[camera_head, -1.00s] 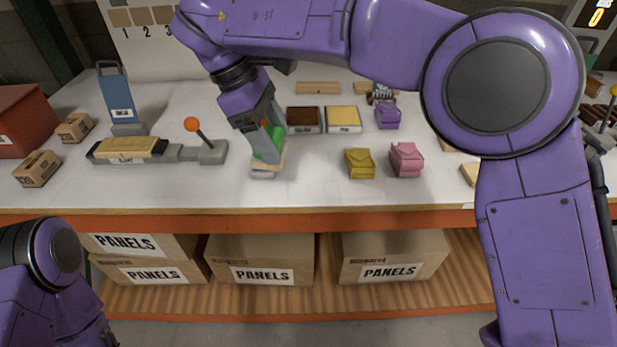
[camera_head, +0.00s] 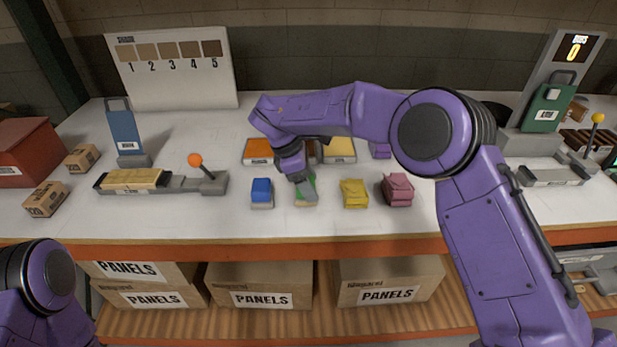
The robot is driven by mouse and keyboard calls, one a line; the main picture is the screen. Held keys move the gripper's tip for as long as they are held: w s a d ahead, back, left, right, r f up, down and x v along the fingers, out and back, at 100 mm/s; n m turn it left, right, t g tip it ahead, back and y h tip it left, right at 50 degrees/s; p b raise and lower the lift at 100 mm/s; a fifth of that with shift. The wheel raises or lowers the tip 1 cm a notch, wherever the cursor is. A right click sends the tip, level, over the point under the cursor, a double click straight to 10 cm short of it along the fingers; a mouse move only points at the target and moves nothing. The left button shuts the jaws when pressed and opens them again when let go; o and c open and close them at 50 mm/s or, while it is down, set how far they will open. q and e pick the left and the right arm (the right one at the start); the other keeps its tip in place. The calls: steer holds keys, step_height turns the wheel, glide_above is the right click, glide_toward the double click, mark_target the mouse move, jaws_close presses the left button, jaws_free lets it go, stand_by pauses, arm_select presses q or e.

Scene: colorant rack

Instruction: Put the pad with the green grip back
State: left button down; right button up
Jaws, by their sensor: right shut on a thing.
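The pad with the green grip (camera_head: 306,195) is in the front row on the white table, between the blue-grip pad (camera_head: 262,190) and the yellow-grip pad (camera_head: 354,192). My right gripper (camera_head: 305,181) points down and is shut on its green grip, hiding much of it. The pad is at or very near the table top; I cannot tell whether it touches. A pink-grip pad (camera_head: 397,190) stands right of the yellow one. My left gripper is out of view; only part of that arm shows at the lower left.
A lever press (camera_head: 160,181) stands left, a green-panelled machine (camera_head: 545,105) right. The table's front strip is clear.

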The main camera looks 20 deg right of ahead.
steer(key=shift+f, duration=0.3)
steer(key=o, duration=0.6)
steer(key=shift+b, duration=0.3)
steer(key=o, duration=0.4)
steer(key=shift+s, duration=0.1)
